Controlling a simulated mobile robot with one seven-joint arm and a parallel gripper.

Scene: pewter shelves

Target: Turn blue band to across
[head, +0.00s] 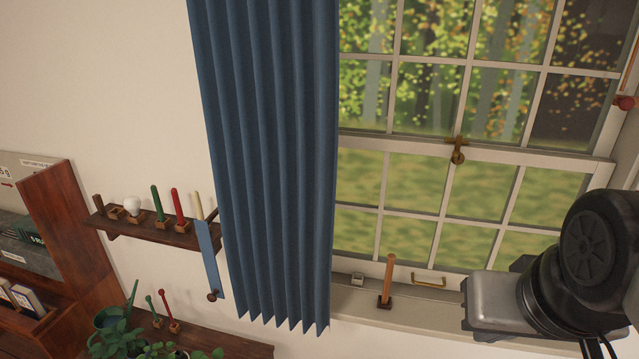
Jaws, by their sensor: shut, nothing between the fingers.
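The blue band (208,258) is a flat, light blue strip. It hangs nearly upright, slightly tilted, below the right end of the small wall shelf and just left of the curtain. A round brown knob (212,296) sits at its lower end. Its upper end is beside a cream-handled item on the shelf. My gripper (490,297) is a grey block at the lower right, in front of the window sill and well to the right of the band. Its fingers are mostly hidden; it is shut and empty, apart from everything.
A dark blue curtain (268,150) hangs between the band and the window (420,185). The wall shelf (150,228) holds several upright handled items. An orange peg (388,280) stands on the sill. Plants (115,338) and a wooden cabinet (60,230) are at lower left.

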